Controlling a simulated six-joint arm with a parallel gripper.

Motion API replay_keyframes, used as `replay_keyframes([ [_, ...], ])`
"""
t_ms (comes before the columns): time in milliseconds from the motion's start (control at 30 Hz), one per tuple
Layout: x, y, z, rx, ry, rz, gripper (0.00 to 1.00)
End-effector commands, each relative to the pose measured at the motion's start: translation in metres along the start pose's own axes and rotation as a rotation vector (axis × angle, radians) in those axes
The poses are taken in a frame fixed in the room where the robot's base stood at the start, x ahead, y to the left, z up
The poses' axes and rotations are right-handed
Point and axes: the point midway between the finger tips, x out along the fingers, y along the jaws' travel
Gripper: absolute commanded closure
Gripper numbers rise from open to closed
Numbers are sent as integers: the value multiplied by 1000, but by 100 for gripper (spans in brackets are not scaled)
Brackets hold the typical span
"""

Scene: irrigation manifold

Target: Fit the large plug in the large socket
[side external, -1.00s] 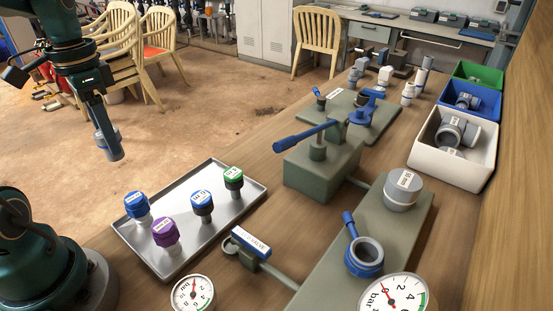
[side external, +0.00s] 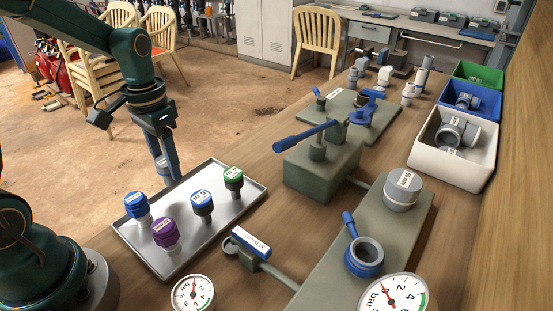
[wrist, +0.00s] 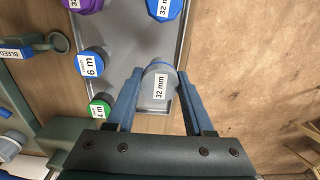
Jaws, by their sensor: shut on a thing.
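A grey plug marked "32 mm" (wrist: 158,95) is between the two blue fingers of my gripper (wrist: 158,78) in the wrist view. My gripper is shut on it. In the side view my gripper (side external: 166,170) points down near the tray's far left edge, and the plug (side external: 160,163) is partly hidden by a finger. An open round socket with a blue collar and lever (side external: 365,257) stands on the green block at the front right. A wide grey cap with a label (side external: 402,192) sits farther back on the same block. The plug is well apart from both.
A metal tray (side external: 183,262) holds two blue-topped plugs (side external: 137,206), a purple one (side external: 164,234) and a green one (side external: 233,181). A valve with a blue lever (side external: 310,135) rises mid-bench. Gauges (side external: 393,298) stand in front; bins (side external: 455,150) line the right.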

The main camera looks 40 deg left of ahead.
Motion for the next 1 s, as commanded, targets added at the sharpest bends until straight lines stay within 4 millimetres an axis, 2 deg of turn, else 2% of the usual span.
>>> replay_keyframes([
  [333,39,1,0,-1,-3,0,100],
  [733,44,1,-1,-1,0,-1,100],
  [767,44,1,-1,0,0,-1,44],
  [800,44,1,-1,0,1,-1,28],
  [833,44,1,-1,0,1,-1,18],
  [1000,44,1,-1,0,1,-1,18],
])
